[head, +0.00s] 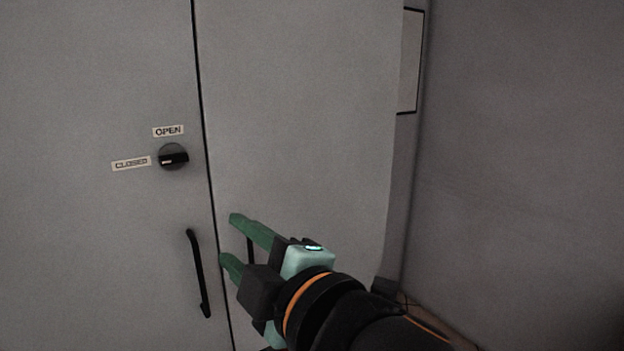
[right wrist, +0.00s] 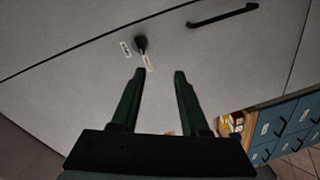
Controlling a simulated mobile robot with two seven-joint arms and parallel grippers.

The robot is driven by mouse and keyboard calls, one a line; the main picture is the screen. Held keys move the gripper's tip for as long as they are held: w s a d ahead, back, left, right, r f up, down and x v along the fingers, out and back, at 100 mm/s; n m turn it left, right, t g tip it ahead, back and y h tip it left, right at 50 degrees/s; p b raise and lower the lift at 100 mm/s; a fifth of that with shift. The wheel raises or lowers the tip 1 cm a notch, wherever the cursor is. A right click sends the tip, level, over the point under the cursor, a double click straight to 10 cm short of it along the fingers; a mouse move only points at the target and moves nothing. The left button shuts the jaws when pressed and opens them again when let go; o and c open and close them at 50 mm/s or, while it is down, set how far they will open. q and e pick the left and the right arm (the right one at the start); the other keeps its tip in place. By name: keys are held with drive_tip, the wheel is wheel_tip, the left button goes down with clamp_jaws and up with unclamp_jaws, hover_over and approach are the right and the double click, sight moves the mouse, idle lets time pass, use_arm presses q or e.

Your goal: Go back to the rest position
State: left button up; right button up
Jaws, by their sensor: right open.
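My right gripper (head: 234,241) is in the lower middle of the head view, in front of the grey cabinet doors near the seam between them. Its two green fingers are apart with nothing between them. In the right wrist view the open gripper (right wrist: 158,75) also shows empty, with the cabinet front beyond its fingers. My left gripper is not in view.
The grey cabinet (head: 90,80) has a black knob (head: 173,156) beside OPEN and CLOSED labels, and a black handle (head: 198,273) below it. A grey wall (head: 520,150) stands on the right. Blue drawers (right wrist: 290,125) show in the right wrist view.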

drive_tip(key=w+d+f+m+h+p, duration=0.1)
drive_tip(key=w+d+f+m, duration=0.2)
drive_tip(key=f, duration=0.5)
drive_tip(key=w+d+f+m+g+h+p, duration=0.1)
drive_tip(key=d+f+m, duration=0.35)
drive_tip(key=f, duration=0.45)
drive_tip(key=w+d+f+m+h+p, duration=0.1)
drive_tip(key=w+d+f+m, duration=0.15)
drive_tip(key=f+m, duration=0.4)
drive_tip(key=s+d+f+m+g+h, duration=0.1)
drive_tip(key=s+d+f, duration=0.4)
drive_tip(key=f, duration=0.3)
drive_tip(key=s+d+f+m+g+h+p, duration=0.1)
drive_tip(key=s+d+f, duration=0.3)
drive_tip(key=s+f, duration=0.4)
drive_tip(key=s+d+f+m+g+h+p, duration=0.1)
drive_tip(key=s+d+f+m+h, duration=0.2)
drive_tip(key=f, duration=0.6)
drive_tip(key=s+d, duration=0.2)
drive_tip(key=s, duration=0.1)
drive_tip(key=shift+s+d+f, duration=0.2)
drive_tip(key=shift+d, duration=0.1)
